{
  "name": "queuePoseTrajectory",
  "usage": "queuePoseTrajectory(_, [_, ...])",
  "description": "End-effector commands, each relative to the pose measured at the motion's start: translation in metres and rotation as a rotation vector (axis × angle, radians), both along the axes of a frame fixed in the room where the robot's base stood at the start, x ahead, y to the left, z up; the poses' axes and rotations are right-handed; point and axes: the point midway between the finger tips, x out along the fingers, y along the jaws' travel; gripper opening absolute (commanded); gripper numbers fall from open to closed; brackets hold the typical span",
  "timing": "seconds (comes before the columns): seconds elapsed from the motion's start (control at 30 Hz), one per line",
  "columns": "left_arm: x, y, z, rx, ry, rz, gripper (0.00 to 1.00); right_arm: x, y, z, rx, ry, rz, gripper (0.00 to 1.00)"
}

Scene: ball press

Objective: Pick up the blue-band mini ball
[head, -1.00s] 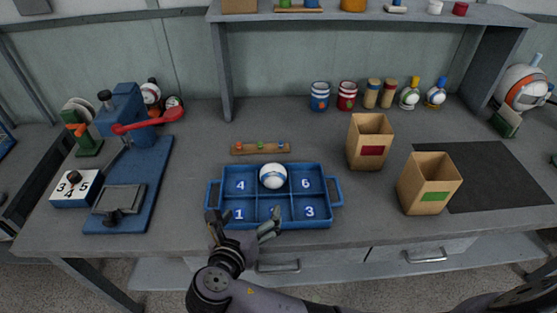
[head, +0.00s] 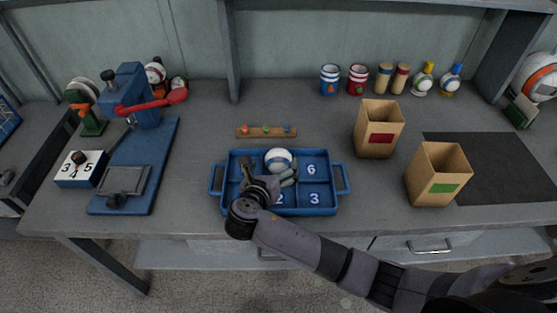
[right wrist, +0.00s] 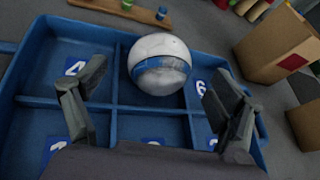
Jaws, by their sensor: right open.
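The blue-band mini ball (head: 279,160) is white with a blue stripe. It sits in the top middle compartment of the blue tray (head: 343,180), between the 4 and the 6 compartments. In the right wrist view the ball (right wrist: 159,64) is ahead, between and beyond the fingertips. My right gripper (head: 269,181) is open and empty over the tray, just in front of the ball, with its fingers (right wrist: 155,95) apart on either side. It partly covers the ball's lower side and several compartments. My left gripper is out of view.
A wooden strip with coloured pegs (head: 267,132) lies behind the tray. Open boxes with a red label (head: 379,128) and a green label (head: 438,174) stand to the right. A blue press with a red lever (head: 140,110) and a number block (head: 80,169) stand left.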

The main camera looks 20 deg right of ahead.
Motion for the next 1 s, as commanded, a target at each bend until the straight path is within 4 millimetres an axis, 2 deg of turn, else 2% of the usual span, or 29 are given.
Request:
queuePoseTrajectory(0.1, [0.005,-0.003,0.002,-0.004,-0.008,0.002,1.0,0.01,-0.008,-0.006,-0.002,0.002,-0.002,0.88])
queuePoseTrajectory(0.33, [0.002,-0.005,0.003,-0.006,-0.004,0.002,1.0,0.034,-0.024,-0.02,-0.002,0.001,-0.001,0.88])
queuePoseTrajectory(0.63, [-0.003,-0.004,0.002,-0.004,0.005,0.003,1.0,0.038,-0.026,-0.022,0.0,0.001,0.0,0.88])
queuePoseTrajectory(1.0, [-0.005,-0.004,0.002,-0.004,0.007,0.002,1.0,0.037,-0.026,-0.022,0.0,0.001,0.0,0.63])
